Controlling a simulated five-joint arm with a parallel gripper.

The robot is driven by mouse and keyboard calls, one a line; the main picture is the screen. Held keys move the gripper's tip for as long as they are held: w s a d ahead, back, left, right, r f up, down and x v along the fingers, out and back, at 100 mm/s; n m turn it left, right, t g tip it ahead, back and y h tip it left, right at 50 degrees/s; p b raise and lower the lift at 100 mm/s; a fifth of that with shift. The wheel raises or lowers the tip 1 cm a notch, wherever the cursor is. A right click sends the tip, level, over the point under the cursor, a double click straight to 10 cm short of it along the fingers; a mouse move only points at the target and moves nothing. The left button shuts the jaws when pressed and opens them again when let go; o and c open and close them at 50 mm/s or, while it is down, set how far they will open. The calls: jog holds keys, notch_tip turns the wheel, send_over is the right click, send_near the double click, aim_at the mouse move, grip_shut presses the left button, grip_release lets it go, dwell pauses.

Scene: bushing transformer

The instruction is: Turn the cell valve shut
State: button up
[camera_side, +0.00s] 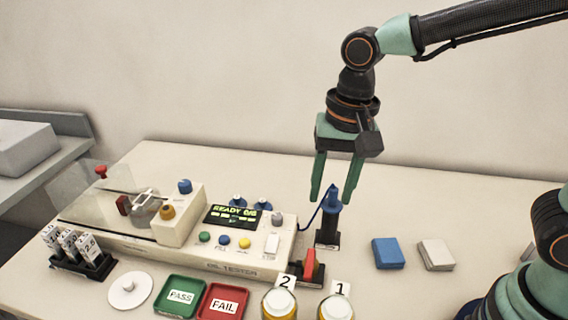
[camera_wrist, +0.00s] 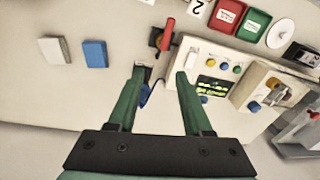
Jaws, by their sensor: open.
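The oil tester (camera_side: 210,268) is a long white unit on the table with a lit "READY" screen (camera_side: 230,216). A red lever (camera_side: 310,265) stands on a dark mount at its front right corner; it looks like a valve handle, but no label reading "cell valve" is legible. The lever also shows in the wrist view (camera_wrist: 167,35), beyond the fingertips. My gripper (camera_side: 333,196) points down, open and empty. A blue-topped piece (camera_side: 331,202) on a black stand shows between its fingers; whether they touch it I cannot tell. It is partly visible in the wrist view (camera_wrist: 145,94).
Blue (camera_side: 388,253) and white (camera_side: 436,254) pads lie right of the stand. Numbered jars (camera_side: 279,305) stand in front of the lever. Green PASS (camera_side: 180,297) and red FAIL (camera_side: 222,304) trays lie at the front. The table behind the gripper is clear.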

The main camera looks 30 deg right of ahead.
aim_at(309, 266)
jog(key=a+f, duration=0.1)
jog(key=f, duration=0.3)
jog(key=a+f+m, duration=0.1)
jog(key=f, duration=0.4)
jog(key=a+f+m+g, duration=0.1)
jog(key=a+f, duration=0.1)
jog(key=f, duration=0.3)
jog(key=shift+s+h, duration=0.3)
jog(key=shift+s, duration=0.05)
grip_shut()
